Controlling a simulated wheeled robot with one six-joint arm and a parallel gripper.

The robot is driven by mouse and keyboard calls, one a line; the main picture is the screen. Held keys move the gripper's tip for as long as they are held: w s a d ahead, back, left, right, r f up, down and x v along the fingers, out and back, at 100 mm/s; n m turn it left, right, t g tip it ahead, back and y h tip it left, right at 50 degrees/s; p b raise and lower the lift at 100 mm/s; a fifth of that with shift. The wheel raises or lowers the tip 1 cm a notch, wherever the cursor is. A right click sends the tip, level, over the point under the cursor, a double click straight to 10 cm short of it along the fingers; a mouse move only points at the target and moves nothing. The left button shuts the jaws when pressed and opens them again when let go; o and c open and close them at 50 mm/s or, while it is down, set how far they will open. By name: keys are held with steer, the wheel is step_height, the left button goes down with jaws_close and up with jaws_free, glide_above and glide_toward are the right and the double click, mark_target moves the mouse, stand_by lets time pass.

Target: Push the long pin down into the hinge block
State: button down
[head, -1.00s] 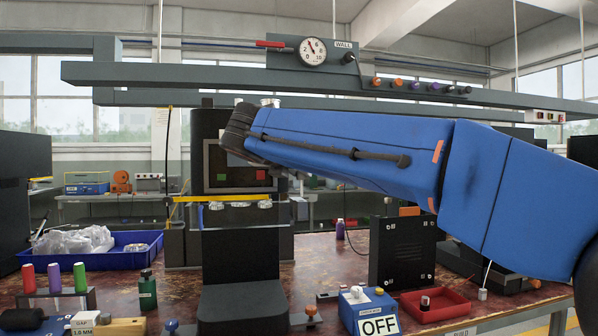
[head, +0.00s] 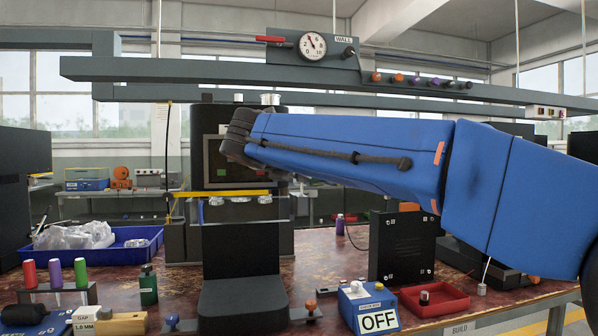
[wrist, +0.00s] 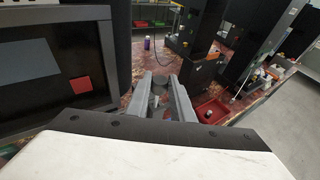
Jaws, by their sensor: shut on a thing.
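My gripper (wrist: 164,98) shows in the wrist view, its two grey fingers pointing away from the camera. They are shut on a small dark grey round piece (wrist: 158,87), which I take for the long pin. Only its near end shows; its length and lower tip are hidden. In the head view my blue arm reaches in from the right, and its dark wrist end is in front of the machine's panel; fingers and pin cannot be made out there. I cannot pick out the hinge block for certain in either view.
A dark machine (head: 209,122) stands behind my wrist, its screen panel (wrist: 50,65) close at left in the wrist view. A blue bin (head: 135,257), a red tray (head: 449,305), a black upright panel (head: 400,250) and an OFF box (head: 369,306) stand on the bench.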

steer(key=shift+f, duration=1.85)
steer(key=c, duration=1.5)
jaws_free()
steer(key=shift+o, duration=0.2)
steer(key=shift+s+r, duration=0.1)
steer(key=v, duration=1.7)
steer(key=shift+s+d, duration=0.1)
steer(key=shift+s, duration=0.05)
